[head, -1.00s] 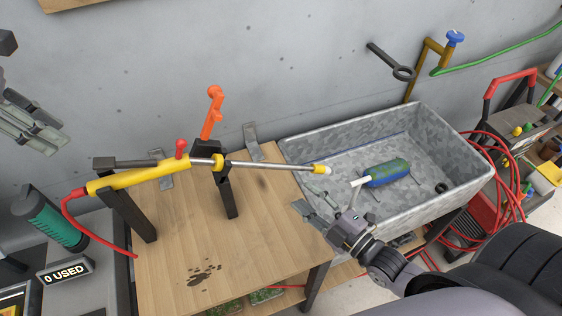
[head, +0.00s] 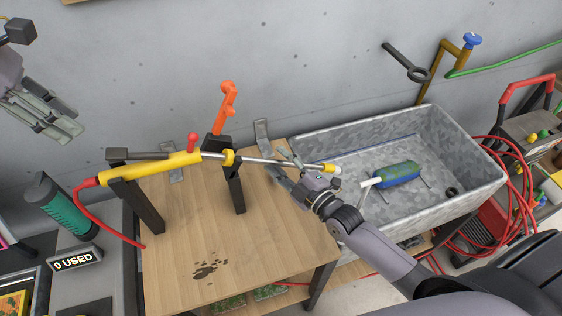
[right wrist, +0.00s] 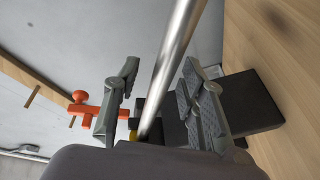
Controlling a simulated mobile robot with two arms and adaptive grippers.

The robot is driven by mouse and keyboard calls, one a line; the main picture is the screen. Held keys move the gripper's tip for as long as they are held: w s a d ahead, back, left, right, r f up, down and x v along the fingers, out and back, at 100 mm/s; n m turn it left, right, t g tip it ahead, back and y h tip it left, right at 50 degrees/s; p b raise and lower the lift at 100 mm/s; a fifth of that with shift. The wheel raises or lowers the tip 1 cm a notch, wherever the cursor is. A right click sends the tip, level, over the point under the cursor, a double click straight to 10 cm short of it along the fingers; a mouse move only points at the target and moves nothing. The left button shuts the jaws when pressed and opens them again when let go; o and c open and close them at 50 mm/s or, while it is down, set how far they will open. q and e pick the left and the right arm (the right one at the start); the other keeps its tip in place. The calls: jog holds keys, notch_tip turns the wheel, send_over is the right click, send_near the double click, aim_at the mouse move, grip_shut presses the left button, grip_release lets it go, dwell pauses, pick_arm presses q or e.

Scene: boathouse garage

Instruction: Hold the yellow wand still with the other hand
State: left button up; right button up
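The yellow wand (head: 150,169) has a yellow handle with a red trigger, a long metal tube and a yellow tip (head: 331,168). It rests across dark uprights on the wooden table, its tip over the grey basin. My right gripper (head: 287,163) is at the tube near the tip. In the right wrist view, its fingers (right wrist: 153,90) are apart on either side of the metal tube (right wrist: 172,60), with gaps visible. My left gripper (head: 55,120) is at the upper left, apart from the wand; its fingers look spread but their opening is unclear.
An orange clamp lever (head: 225,106) stands behind the wand. A red hose (head: 95,222) trails from the handle. The table's front is bare apart from a dark stain.

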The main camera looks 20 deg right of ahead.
jog(key=shift+c, duration=0.2)
grip_shut()
dwell(0.9)
